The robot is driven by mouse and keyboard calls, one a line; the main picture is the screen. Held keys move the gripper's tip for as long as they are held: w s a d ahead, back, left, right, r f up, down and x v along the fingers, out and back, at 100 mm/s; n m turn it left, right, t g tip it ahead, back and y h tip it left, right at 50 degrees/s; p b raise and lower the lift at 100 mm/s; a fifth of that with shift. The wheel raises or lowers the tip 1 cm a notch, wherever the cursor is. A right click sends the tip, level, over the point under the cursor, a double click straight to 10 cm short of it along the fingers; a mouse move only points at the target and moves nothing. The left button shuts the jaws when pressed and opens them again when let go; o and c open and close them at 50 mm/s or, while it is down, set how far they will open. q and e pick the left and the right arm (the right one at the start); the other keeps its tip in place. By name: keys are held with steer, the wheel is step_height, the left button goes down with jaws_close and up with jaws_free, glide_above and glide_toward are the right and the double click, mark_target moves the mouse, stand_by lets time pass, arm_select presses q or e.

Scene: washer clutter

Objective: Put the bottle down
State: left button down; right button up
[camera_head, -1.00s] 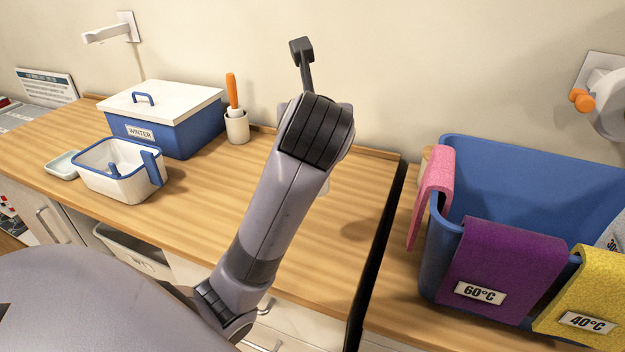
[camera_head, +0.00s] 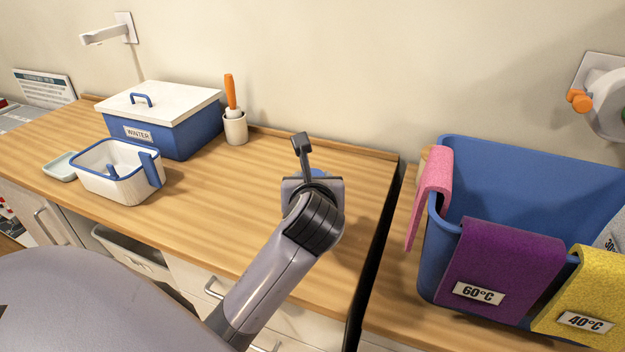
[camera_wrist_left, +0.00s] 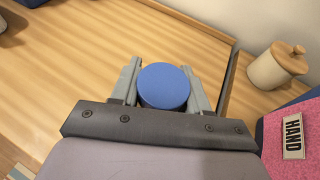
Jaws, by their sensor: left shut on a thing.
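The bottle shows only as a round blue cap (camera_wrist_left: 164,86) in the left wrist view. My left gripper (camera_wrist_left: 163,92) is shut on it, one grey finger on each side. My right gripper is not in view.
A blue WINTER box (camera_head: 180,135), a white caddy (camera_head: 110,187) and a cup (camera_head: 235,128) with an orange-handled tool stand left. Right, past a dark gap, are a blue bin (camera_head: 540,185) with cloths and a lidded jar (camera_wrist_left: 275,68). The counter's middle is clear.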

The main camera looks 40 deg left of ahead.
arm_select(q)
steer(key=shift+f, duration=0.15)
steer(key=c, duration=0.6)
jaws_free()
steer(key=shift+o, duration=0.2)
steer(key=shift+s+d+r, duration=0.15)
steer(key=shift+s+r, duration=0.05)
steer(key=shift+r, duration=0.05)
steer(key=v, duration=1.1)
steer(key=shift+s, duration=0.2)
steer(key=shift+d+r, duration=0.1)
steer(key=shift+d, duration=0.05)
